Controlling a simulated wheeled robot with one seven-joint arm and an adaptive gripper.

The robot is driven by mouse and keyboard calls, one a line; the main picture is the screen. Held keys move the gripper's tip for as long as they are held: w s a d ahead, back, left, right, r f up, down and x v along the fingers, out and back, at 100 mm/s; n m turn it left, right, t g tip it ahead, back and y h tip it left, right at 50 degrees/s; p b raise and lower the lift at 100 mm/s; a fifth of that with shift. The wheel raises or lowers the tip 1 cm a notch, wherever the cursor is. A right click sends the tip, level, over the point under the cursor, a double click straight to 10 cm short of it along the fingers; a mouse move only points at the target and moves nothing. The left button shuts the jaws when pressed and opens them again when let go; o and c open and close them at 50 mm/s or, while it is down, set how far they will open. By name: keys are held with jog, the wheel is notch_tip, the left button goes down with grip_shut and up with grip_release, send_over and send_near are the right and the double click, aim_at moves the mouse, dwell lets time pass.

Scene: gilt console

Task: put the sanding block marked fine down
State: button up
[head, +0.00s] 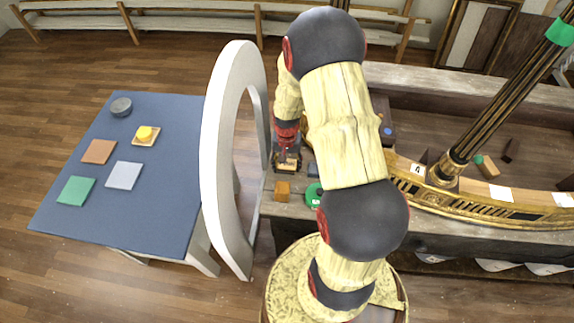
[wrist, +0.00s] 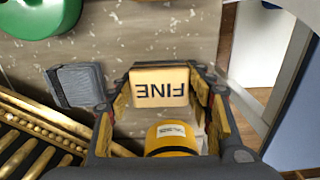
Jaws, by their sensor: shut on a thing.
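My gripper (head: 287,157) is low over the workbench, just right of the white arch in the head view. In the wrist view its fingers (wrist: 160,88) are shut on the sanding block marked fine (wrist: 159,84), a tan block with "FINE" in dark letters, upside down in that view. The held block (head: 289,166) also shows in the head view. I cannot tell how far it is above the bench top (wrist: 160,40).
Left of the white arch (head: 217,130), a blue table (head: 155,205) holds coloured squares, a yellow item (head: 145,132) and a grey round item (head: 121,106).

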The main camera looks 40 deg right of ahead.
jog(key=shift+s+a+f, duration=0.1)
jog(key=shift+s+f, duration=0.1)
jog(key=shift+f, duration=0.2)
jog(key=o, duration=0.9)
jog(key=shift+c, duration=0.2)
jog(key=o, duration=0.4)
jog(key=shift+f, duration=0.1)
jog(key=shift+c, duration=0.2)
jog(key=shift+w, duration=0.1)
